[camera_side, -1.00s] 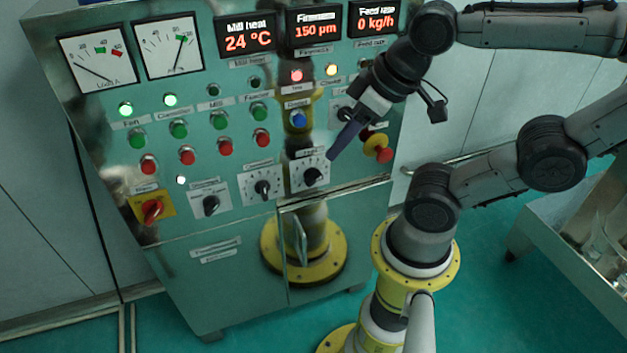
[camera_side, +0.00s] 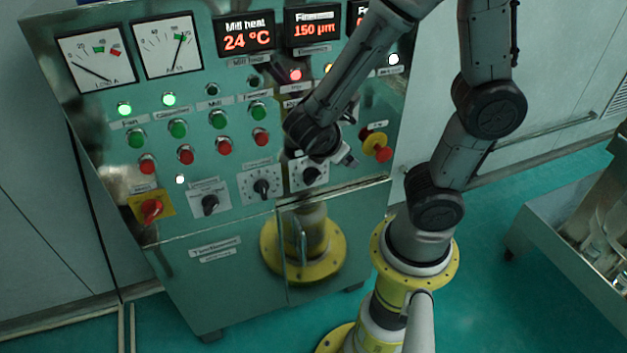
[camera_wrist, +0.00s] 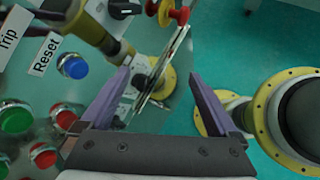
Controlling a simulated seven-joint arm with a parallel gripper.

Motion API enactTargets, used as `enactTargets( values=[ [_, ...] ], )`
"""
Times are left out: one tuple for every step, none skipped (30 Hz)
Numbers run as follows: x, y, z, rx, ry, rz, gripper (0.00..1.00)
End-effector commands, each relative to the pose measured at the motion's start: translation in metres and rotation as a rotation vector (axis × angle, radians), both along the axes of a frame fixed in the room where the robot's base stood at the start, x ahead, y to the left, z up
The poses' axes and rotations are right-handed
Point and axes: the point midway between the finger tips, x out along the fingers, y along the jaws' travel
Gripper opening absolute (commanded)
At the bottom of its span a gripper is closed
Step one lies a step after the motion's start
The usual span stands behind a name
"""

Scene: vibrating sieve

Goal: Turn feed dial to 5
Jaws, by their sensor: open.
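In the side view, a row of dials with white scale plates runs along the lower panel. The rightmost black dial (camera_side: 311,175) is just below my wrist, its plate partly covered. The dial labels are too blurred to read surely, so I cannot tell which is the feed dial. The feed rate display (camera_side: 359,20) is mostly hidden by my arm. My gripper is largely hidden behind my wrist in the side view. In the wrist view my gripper (camera_wrist: 158,76) is open, its purple fingers apart with nothing held between them.
The blue Reset button (camera_wrist: 72,66) and several red and green buttons are left in the wrist view. A red emergency knob on yellow (camera_side: 378,147) sits right of the dials; a red switch (camera_side: 152,210) is far left. A metal bin (camera_side: 590,235) stands at right.

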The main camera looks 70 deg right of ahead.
Motion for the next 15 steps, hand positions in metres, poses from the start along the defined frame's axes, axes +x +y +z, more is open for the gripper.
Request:
enactTargets(
  values=[
    [0.006, 0.003, -0.012, -0.068, 0.093, 0.099, 0.95],
    [0.01, 0.004, -0.018, -0.106, 0.138, 0.158, 0.95],
    [0.015, 0.007, -0.026, -0.157, 0.2, 0.235, 0.95],
    [0.018, 0.009, -0.032, -0.194, 0.246, 0.293, 0.95],
    [0.022, 0.012, -0.039, -0.229, 0.29, 0.351, 0.95],
    [0.026, 0.016, -0.048, -0.276, 0.348, 0.429, 0.95],
    [0.028, 0.019, -0.055, -0.31, 0.393, 0.487, 0.95],
    [0.03, 0.022, -0.062, -0.343, 0.435, 0.544, 0.95],
    [0.031, 0.026, -0.072, -0.388, 0.493, 0.619, 0.95],
    [0.032, 0.03, -0.079, -0.421, 0.536, 0.673, 0.95],
    [0.032, 0.033, -0.086, -0.452, 0.577, 0.726, 0.95],
    [0.031, 0.036, -0.095, -0.491, 0.631, 0.79, 0.95],
    [0.03, 0.039, -0.102, -0.519, 0.668, 0.835, 0.95],
    [0.028, 0.041, -0.108, -0.545, 0.704, 0.875, 0.95],
    [0.025, 0.043, -0.115, -0.575, 0.746, 0.919, 0.95]
  ],
)
